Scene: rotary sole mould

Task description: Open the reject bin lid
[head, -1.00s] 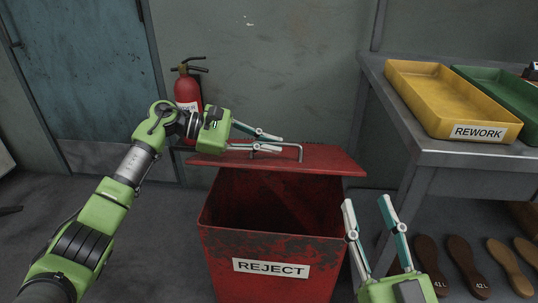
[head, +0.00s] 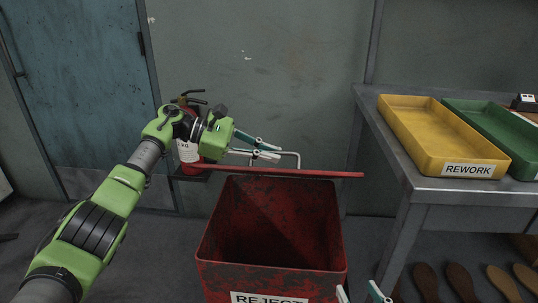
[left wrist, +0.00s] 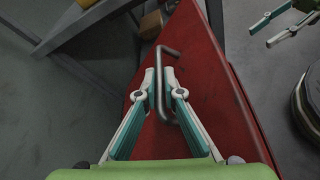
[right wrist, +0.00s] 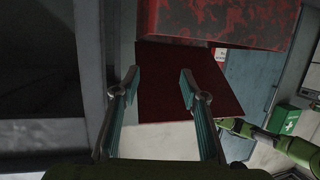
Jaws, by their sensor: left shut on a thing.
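The red reject bin (head: 215,250) stands in front of the wall, its mouth uncovered towards me. Its lid (head: 320,174) shows nearly edge-on as a thin red strip above the bin's far rim. The lid's bent metal handle (head: 298,158) rises from it. My left gripper (head: 276,149) is shut on the handle; in the left wrist view its fingertips (left wrist: 160,75) close around the handle bar over the red lid (left wrist: 215,100). My right gripper is open and empty (right wrist: 157,82); only its fingertips (head: 360,296) show at the head view's bottom edge.
A grey bench (head: 440,195) at right holds a yellow REWORK tray (head: 462,170) and a green tray (head: 520,150). Shoe soles (head: 460,283) lie below it. A fire extinguisher (head: 187,150) stands by the wall behind my left gripper. A blue door (head: 80,90) is at left.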

